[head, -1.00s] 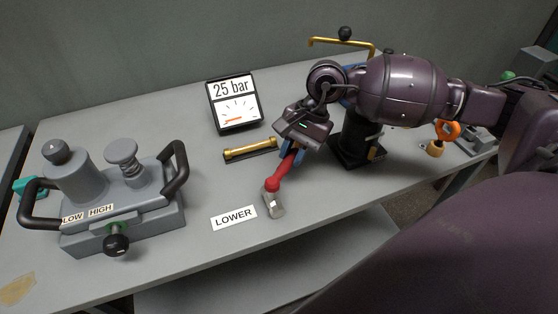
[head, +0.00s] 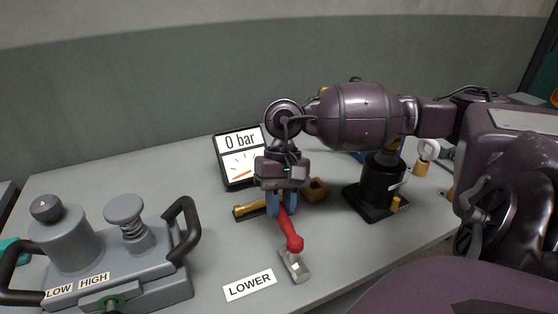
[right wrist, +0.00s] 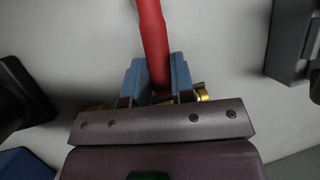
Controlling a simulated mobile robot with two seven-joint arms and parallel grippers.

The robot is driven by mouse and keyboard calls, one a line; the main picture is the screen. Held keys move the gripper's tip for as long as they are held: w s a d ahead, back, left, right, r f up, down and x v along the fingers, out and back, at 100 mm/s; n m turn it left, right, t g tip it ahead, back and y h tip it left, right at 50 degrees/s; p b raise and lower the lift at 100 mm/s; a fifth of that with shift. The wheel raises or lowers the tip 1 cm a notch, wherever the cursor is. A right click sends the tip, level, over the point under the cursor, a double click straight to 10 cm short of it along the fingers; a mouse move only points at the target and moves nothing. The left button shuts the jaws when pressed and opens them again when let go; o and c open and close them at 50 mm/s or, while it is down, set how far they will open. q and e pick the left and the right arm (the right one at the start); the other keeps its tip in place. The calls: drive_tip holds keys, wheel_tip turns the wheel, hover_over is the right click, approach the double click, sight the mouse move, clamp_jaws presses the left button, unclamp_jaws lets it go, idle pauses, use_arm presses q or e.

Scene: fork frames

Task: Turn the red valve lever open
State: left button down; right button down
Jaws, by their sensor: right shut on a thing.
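My right gripper (head: 280,208) is shut on the lever's far end, with blue fingers on both sides. In the right wrist view the red lever (right wrist: 151,30) runs down between the blue fingers (right wrist: 157,80). The display (head: 240,157) behind the gripper reads 0 bar; the gripper covers part of its right edge. My left gripper is not in view.
A grey pump unit (head: 120,265) with black handles and LOW and HIGH labels stands at left. A brass bar (head: 248,209) lies just left of the gripper. A black cylinder on a base (head: 375,195) stands at right, near my forearm.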

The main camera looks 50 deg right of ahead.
drive_tip(key=shift+w+a+n+b, duration=0.15)
drive_tip(key=shift+a+n+b, duration=0.2)
drive_tip(key=shift+n, duration=0.15)
drive_tip(key=c, duration=1)
unclamp_jaws()
drive_tip(key=shift+o, duration=0.2)
drive_tip(key=v, duration=1.1)
drive_tip(key=shift+w+a+p, duration=0.15)
drive_tip(key=shift+w+p, duration=0.05)
drive_tip(key=shift+p, duration=0.2)
